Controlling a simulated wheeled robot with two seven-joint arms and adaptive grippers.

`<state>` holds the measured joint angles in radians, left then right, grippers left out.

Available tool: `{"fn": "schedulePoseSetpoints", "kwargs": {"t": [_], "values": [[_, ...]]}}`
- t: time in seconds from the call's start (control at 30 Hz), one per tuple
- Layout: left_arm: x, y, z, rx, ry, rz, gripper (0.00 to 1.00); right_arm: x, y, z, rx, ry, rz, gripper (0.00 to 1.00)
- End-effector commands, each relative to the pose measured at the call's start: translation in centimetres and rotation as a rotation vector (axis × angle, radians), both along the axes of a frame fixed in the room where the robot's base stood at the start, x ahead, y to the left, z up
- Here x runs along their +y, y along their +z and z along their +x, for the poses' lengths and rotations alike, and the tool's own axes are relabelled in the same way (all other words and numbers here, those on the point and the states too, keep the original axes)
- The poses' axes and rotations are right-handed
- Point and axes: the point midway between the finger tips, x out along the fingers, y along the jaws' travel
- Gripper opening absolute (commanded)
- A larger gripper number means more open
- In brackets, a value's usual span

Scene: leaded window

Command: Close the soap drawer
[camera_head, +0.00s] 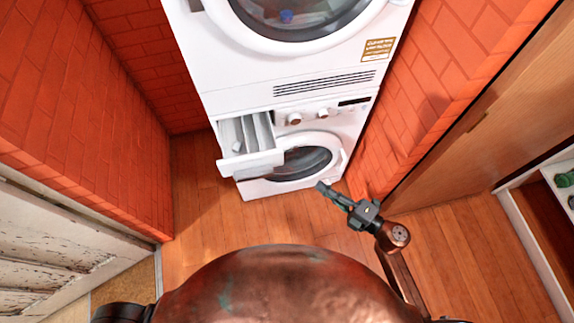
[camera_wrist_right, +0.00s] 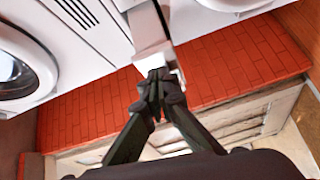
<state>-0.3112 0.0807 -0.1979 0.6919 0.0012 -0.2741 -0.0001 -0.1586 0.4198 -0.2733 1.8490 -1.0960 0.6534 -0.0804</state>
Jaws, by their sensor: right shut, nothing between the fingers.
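The soap drawer (camera_head: 250,163) is pulled well out of the upper left of the lower white washing machine (camera_head: 330,122) in the head view. Its open compartments show behind the front panel. My right gripper (camera_head: 322,186) is shut and empty, to the right of the drawer front and in front of the round door. In the right wrist view, the shut fingertips (camera_wrist_right: 158,78) overlap the lower end of the white drawer (camera_wrist_right: 150,30). I cannot tell whether they touch it. My left gripper is not in view.
A second white machine (camera_head: 290,62) is stacked on top. Red brick walls (camera_head: 75,90) stand on both sides. A worn pale door (camera_head: 60,255) is at the left and a wooden door (camera_head: 480,125) at the right. The wood floor (camera_head: 200,205) in front is clear.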

Motion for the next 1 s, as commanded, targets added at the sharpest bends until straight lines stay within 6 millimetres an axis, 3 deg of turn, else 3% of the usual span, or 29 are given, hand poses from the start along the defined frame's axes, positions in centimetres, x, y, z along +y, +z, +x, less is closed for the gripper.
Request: {"fn": "schedulePoseSetpoints", "kwargs": {"t": [0.1,0.27,0.77,1.0], "values": [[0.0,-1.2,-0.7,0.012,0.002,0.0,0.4,2.1,1.0,-1.9,-0.082,0.087,-0.046,0.0],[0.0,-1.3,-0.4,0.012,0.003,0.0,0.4,3.5,1.8,-2.1,-0.112,0.115,-0.063,0.0],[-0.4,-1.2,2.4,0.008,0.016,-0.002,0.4,11.7,1.8,2.6,-0.11,0.111,-0.058,0.0],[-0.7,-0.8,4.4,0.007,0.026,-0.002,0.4,12.3,1.6,5.6,-0.108,0.109,-0.061,0.0]]}}
